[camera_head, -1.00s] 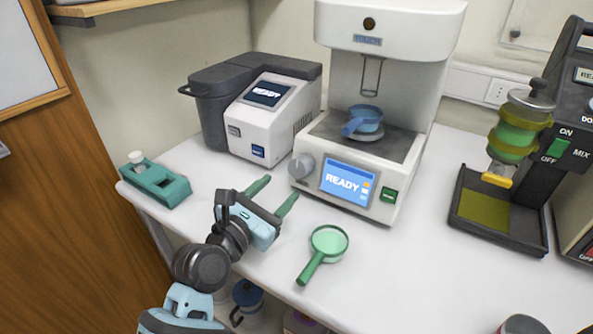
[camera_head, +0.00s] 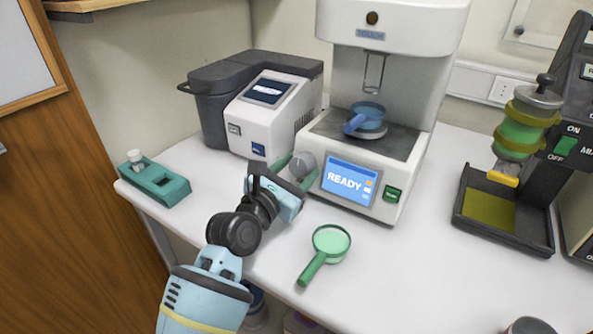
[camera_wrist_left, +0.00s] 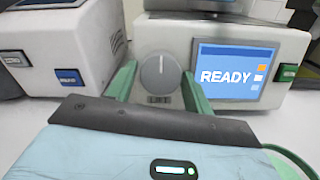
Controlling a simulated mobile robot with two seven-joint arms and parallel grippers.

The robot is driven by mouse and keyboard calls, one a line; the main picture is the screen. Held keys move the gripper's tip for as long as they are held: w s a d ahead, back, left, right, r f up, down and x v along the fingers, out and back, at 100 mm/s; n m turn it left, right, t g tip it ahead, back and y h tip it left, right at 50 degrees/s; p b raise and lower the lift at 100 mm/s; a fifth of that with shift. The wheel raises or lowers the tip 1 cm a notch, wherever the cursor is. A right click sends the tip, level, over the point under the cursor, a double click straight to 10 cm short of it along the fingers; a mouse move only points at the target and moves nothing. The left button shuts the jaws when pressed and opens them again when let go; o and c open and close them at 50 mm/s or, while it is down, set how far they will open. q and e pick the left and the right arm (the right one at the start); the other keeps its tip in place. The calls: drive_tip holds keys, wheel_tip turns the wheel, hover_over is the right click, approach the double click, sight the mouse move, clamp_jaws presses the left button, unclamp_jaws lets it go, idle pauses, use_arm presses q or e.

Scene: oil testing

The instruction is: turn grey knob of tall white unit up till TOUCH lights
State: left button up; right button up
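The tall white unit (camera_head: 400,22) stands at the back centre with a TOUCH label (camera_head: 370,34) below a dark, unlit round lamp (camera_head: 372,18). Its screen (camera_head: 349,181) reads READY. The grey knob (camera_head: 303,164) is on its front, left of the screen; in the left wrist view the knob (camera_wrist_left: 160,74) shows a pale mark pointing up. My left gripper (camera_head: 294,169) is open, its green fingers on either side of the knob, with gaps visible in the wrist view. A blue cup (camera_head: 366,115) sits on the unit's small plate under a wire hanger. My right gripper is not in view.
A white and dark grey device (camera_head: 268,110) stands left of the unit. A green magnifier (camera_head: 327,248) lies in front, a teal holder (camera_head: 154,182) at the left table edge. A black mixer (camera_head: 505,215) stands at right. The table front centre-right is clear.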

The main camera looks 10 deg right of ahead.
use_arm(q)
drive_tip(key=c, duration=0.7)
